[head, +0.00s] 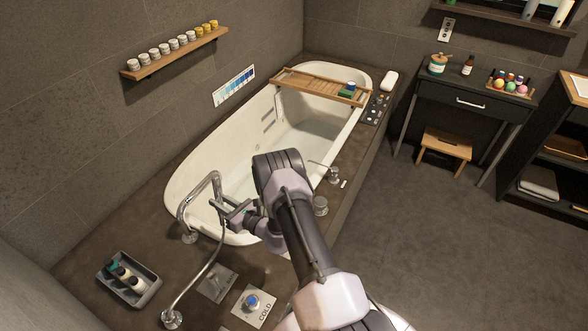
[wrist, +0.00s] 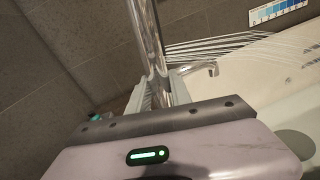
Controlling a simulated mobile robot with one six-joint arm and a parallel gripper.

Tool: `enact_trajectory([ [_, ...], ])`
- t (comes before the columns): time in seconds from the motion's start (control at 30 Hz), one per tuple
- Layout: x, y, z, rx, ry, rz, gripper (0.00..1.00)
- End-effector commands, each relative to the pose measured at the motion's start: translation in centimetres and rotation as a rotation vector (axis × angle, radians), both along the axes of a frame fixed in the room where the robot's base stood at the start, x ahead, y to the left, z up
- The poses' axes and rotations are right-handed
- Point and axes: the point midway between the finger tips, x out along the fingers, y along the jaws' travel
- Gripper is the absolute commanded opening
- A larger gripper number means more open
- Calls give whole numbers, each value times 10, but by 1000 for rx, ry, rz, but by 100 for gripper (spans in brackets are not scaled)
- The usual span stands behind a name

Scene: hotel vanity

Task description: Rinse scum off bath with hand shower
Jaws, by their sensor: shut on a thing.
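The white bath (head: 228,150) is set in a dark stone surround in the head view; its pale inner wall shows at the right in the wrist view (wrist: 285,70). My gripper (head: 232,208) is over the near end of the bath, beside the curved chrome spout (head: 215,183). In the wrist view my gripper (wrist: 158,92) is shut on the chrome hand shower (wrist: 151,40). Thin pale streaks like water jets fan rightward from beside it toward the bath. A metal hose (head: 205,270) runs down to the surround. I cannot make out clear scum patches.
A COLD control (head: 252,301) with a blue top and another control plate (head: 216,284) are at the near end. A bottle tray (head: 128,279) sits left. A wooden bath rack (head: 318,86) spans the far end. Chrome fittings (head: 320,206) stand along the right edge.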

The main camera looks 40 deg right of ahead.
Motion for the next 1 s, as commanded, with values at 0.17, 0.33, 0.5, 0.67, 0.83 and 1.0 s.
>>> enact_trajectory([
  [0.17, 0, 0, 0, 0, -1, 0, 0],
  [0.33, 0, 0, 0, 0, -1, 0, 0],
  [0.5, 0, 0, 0, 0, -1, 0, 0],
  [0.67, -2, 7, 2, 5, 2, 3, 0],
  [0.83, -12, 32, 3, 20, 12, 6, 0],
  [1.0, -23, 59, 3, 37, 23, 9, 0],
])
